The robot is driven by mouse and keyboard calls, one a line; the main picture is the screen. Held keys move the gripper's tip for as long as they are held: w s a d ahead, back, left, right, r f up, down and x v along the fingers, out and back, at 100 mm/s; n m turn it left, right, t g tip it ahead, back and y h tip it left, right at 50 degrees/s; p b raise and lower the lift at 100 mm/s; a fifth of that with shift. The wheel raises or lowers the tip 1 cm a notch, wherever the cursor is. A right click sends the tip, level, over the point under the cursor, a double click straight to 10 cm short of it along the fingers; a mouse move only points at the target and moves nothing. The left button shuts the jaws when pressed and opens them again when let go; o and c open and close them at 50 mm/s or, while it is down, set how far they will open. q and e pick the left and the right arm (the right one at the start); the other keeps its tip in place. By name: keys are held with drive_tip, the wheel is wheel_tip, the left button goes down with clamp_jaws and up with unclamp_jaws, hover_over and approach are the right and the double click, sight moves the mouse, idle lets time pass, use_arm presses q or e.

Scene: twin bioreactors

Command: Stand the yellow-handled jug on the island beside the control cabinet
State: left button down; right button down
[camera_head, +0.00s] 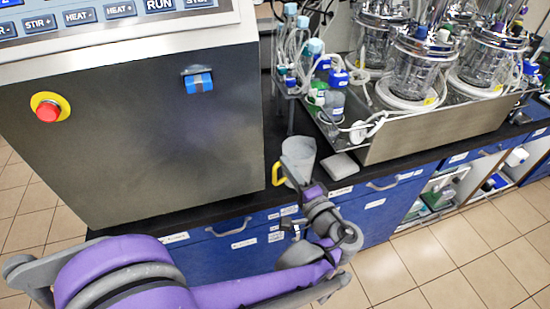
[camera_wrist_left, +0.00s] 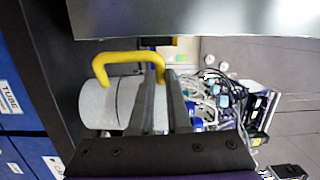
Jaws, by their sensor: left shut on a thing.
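The jug (camera_head: 299,152) is pale grey and translucent, with a yellow handle (camera_head: 277,174) on its left side. My left gripper (camera_head: 311,190) is shut on it, and the gripper hides its lower part. In the left wrist view the jug (camera_wrist_left: 100,106) lies sideways across the picture, with dark fingers (camera_wrist_left: 163,102) against its body and the yellow handle above. The jug is over the front part of the island's black top (camera_head: 222,207), just right of the control cabinet (camera_head: 160,130). I cannot tell whether its base touches the top. My right gripper is out of view.
A steel tray (camera_head: 425,135) with glass bioreactor vessels (camera_head: 415,68) stands at the right. Bottles and tubing (camera_head: 318,75) stand behind the jug. A small pale block (camera_head: 341,165) lies right of it. The cabinet has a red stop button (camera_head: 47,111).

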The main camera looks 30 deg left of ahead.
use_arm(q)
drive_tip(key=w+a+f, duration=0.3)
drive_tip(key=a, duration=0.3)
drive_tip(key=shift+w+a+f, duration=0.15)
drive_tip(key=shift+w+f, duration=0.1)
drive_tip(key=shift+w, duration=0.15)
drive_tip(key=shift+f+b, duration=0.2)
drive_tip(key=shift+b, duration=0.2)
drive_tip(key=c, duration=0.9)
unclamp_jaws()
drive_tip(key=shift+r, duration=0.15)
